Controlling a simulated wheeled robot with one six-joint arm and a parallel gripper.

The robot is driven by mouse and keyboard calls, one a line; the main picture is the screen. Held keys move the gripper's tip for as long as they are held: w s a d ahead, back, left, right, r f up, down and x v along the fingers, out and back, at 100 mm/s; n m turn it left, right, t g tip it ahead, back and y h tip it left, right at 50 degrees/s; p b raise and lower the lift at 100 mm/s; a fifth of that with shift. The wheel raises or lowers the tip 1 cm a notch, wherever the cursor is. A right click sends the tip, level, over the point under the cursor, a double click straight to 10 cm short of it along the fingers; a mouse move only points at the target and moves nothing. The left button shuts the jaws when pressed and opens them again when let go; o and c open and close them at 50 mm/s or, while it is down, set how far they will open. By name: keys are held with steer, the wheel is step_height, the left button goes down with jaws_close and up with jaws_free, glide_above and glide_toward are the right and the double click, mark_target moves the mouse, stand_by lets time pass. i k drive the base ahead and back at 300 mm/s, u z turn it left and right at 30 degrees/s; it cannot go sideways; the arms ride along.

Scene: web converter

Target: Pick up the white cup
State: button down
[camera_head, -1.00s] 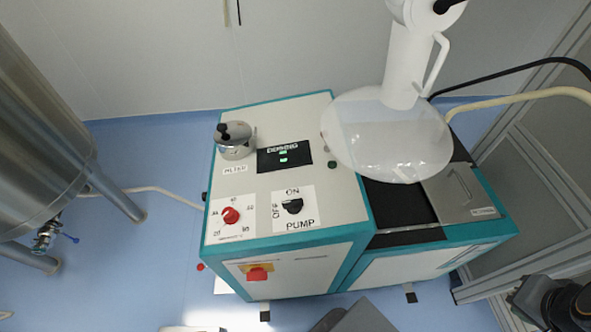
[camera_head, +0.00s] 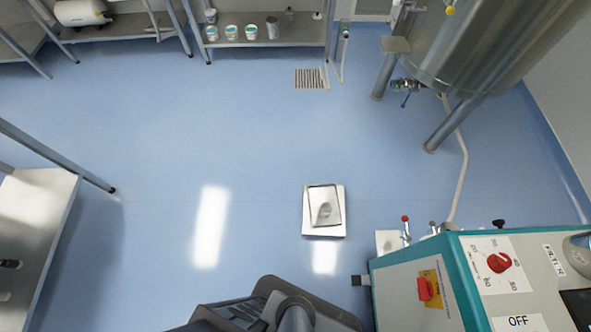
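Several small white containers stand on the metal shelf (camera_head: 300,40) at the top of the head view. Among them are a white tub with a teal label (camera_head: 231,32), a similar tub (camera_head: 251,32) to its right and another at the left end (camera_head: 211,34). A smaller white cup-like item (camera_head: 211,15) stands behind them. They are far off and small, so I cannot tell which is the white cup. My gripper does not show in the current view; only dark parts of my own body show at the bottom edge.
A teal and white machine (camera_head: 450,270) stands close at the bottom right. A steel tank (camera_head: 480,50) on legs is at the upper right. A scale-like device (camera_head: 324,225) lies on the floor ahead. A steel table (camera_head: 35,220) is at left. The middle floor is open.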

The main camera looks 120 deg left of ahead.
mark_target(326, 209)
steer(key=u, duration=5.05)
steer(key=i, duration=2.4)
steer(key=z, duration=3.4)
